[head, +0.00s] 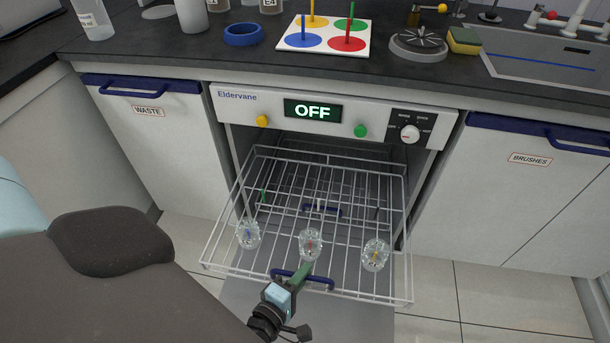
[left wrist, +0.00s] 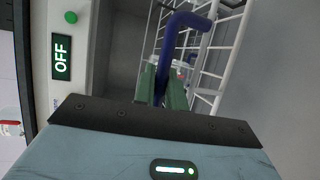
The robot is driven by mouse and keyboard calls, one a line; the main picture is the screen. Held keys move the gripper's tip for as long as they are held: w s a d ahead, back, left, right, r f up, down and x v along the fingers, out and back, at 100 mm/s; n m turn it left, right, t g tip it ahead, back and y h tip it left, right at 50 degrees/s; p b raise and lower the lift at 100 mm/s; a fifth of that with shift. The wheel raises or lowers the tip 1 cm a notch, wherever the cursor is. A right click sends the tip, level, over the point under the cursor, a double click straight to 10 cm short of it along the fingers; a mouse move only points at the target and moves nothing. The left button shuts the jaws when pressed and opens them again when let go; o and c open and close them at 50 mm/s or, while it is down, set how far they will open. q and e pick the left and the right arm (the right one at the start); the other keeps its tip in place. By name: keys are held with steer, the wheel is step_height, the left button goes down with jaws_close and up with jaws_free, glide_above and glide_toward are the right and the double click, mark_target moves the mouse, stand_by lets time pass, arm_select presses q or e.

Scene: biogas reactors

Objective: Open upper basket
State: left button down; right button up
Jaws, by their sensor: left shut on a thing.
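The upper basket (head: 375,293) is a white wire rack, and it stands well out of the open dishwasher under the "OFF" display. A blue handle (head: 324,282) sits on its front edge. My left gripper (head: 302,273) is shut on this handle. In the left wrist view, the green fingers (left wrist: 162,88) close around the blue bar (left wrist: 185,20). Three clear glasses stand in the front of the basket: left (head: 248,235), middle (head: 310,245) and right (head: 376,255). My right gripper is out of view.
The dishwasher panel (head: 270,105) has a yellow button, a green button and a dial. The open door (head: 240,298) lies below the basket. A second blue handle (head: 322,209) shows through the wires. Cabinets WASTE (head: 150,140) and BRUSHES (head: 530,190) flank the machine.

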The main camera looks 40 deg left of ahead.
arm_select(q)
steer(key=shift+s+d, duration=0.25)
steer(key=shift+s, duration=0.35)
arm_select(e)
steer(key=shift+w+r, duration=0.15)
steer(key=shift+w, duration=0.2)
arm_select(q)
steer(key=c, duration=1.7)
jaws_free()
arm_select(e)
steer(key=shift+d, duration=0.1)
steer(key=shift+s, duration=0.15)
